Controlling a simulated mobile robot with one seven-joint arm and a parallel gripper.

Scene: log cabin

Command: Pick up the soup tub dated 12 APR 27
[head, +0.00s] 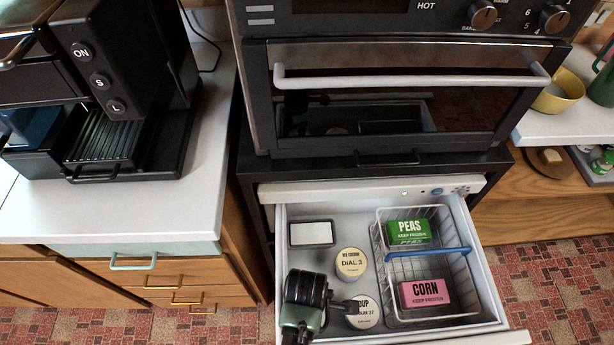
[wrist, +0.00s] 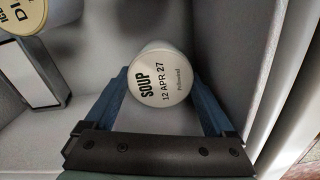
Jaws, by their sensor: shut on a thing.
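The soup tub (wrist: 160,82) is a white round tub. Its lid reads "SOUP 12 APR 27" in the wrist view. It also shows in the front part of the open freezer drawer in the head view (head: 364,316), partly hidden by my gripper. My gripper (head: 347,304) reaches into the drawer from the front left. In the wrist view its two blue fingers stand on either side of the tub, and it is shut on the tub. I cannot tell whether the tub's base touches the drawer floor.
A white-topped dark block (head: 311,233) lies at the back left. A wire basket (head: 464,290) on the right holds green peas (head: 408,232) and pink corn (head: 425,293). The oven (head: 400,90) overhangs the drawer's back.

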